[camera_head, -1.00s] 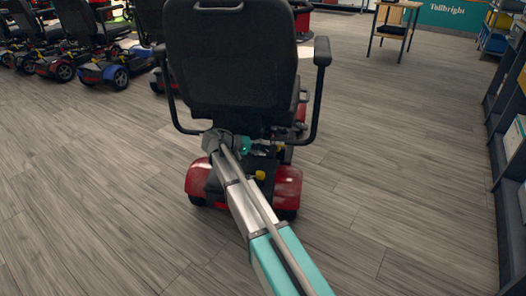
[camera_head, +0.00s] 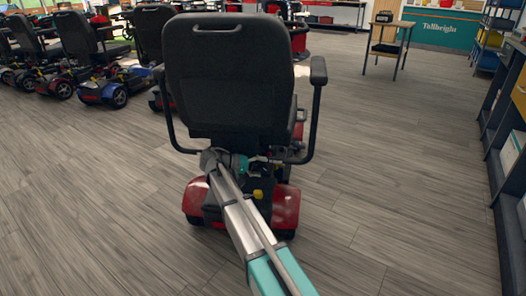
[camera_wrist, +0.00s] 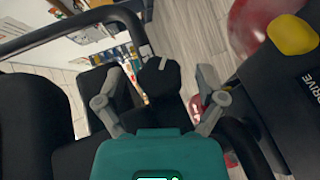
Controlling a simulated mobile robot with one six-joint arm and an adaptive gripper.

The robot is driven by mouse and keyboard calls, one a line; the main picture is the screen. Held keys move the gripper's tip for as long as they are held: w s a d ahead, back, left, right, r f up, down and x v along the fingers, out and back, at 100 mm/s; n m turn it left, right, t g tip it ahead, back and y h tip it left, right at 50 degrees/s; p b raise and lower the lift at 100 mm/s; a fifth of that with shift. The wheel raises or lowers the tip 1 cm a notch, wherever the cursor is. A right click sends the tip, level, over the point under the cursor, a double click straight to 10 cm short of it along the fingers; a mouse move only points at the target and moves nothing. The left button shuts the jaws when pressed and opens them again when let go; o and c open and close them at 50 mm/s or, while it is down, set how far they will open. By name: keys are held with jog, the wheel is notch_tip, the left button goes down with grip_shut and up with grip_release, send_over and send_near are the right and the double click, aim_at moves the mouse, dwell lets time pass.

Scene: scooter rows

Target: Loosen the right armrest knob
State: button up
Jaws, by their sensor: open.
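A red mobility scooter with a black seat (camera_head: 228,75) stands in front of me, its back toward me. Its right armrest (camera_head: 318,72) rises on a bent black tube. My gripper (camera_wrist: 159,76) is open under the rear of the seat, its grey fingers spread. A black knob (camera_wrist: 158,84) with a pale strip at its top appears between the fingers in the wrist view, apart from both. I cannot tell how deep it lies between them. In the head view my teal gripper (camera_head: 242,166) is small and partly hidden by my arm, and the knob cannot be made out.
A black tube (camera_wrist: 60,35) crosses the upper left of the wrist view. A yellow knob (camera_wrist: 292,35) sits on the scooter's black rear body at the right. Other scooters (camera_head: 115,85) stand at the left. Shelves (camera_head: 505,165) line the right; the floor between is clear.

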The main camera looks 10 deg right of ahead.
jog(key=shift+r+y+p, duration=0.2)
jog(key=shift+y+p, duration=0.2)
jog(key=shift+p, duration=0.4)
